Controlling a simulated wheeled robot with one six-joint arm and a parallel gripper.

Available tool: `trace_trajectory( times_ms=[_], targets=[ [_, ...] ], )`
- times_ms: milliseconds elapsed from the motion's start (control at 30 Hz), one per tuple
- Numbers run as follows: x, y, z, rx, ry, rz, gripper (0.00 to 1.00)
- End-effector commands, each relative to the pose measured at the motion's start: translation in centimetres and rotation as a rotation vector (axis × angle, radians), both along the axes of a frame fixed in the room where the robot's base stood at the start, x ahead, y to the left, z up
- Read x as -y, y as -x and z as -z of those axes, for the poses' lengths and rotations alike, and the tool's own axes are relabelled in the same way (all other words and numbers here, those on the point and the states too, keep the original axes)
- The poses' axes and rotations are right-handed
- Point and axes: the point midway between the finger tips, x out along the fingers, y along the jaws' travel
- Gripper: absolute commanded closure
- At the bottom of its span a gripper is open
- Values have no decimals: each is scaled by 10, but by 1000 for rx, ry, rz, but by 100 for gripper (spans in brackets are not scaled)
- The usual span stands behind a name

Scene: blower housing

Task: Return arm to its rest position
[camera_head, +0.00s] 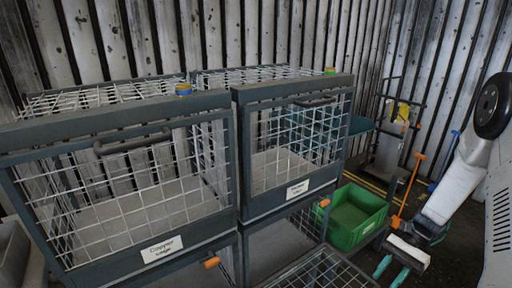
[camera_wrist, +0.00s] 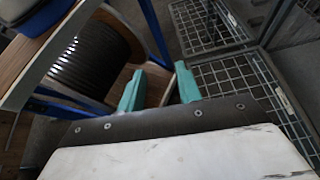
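My arm (camera_head: 455,185) is at the right side of the head view, its white links reaching down and to the left. My gripper (camera_head: 390,273) is low at the right of the head view, with teal fingers pointing downward. In the wrist view the gripper (camera_wrist: 161,82) shows two teal fingers set apart, with nothing between them. It is open and empty. The far ends of the fingers are partly cut off at the bottom of the head view.
Wire cages (camera_head: 130,195) labelled "Copper" and another cage (camera_head: 295,150) stand left and centre. A green bin (camera_head: 355,215) is close to my gripper. The wrist view shows a dark cable spool (camera_wrist: 95,60), a blue-legged table (camera_wrist: 35,50) and wire mesh cages (camera_wrist: 240,95).

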Motion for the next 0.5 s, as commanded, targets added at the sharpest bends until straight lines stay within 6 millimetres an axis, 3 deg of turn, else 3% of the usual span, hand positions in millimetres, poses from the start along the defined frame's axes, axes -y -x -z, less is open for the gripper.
trace_trajectory(
  times_ms=[33,200,500],
  targets=[
    [-3,2,-21,53,26,-49,66],
    [-14,19,-78,218,100,-221,66],
    [-35,61,-160,486,231,-508,66]
  ],
)
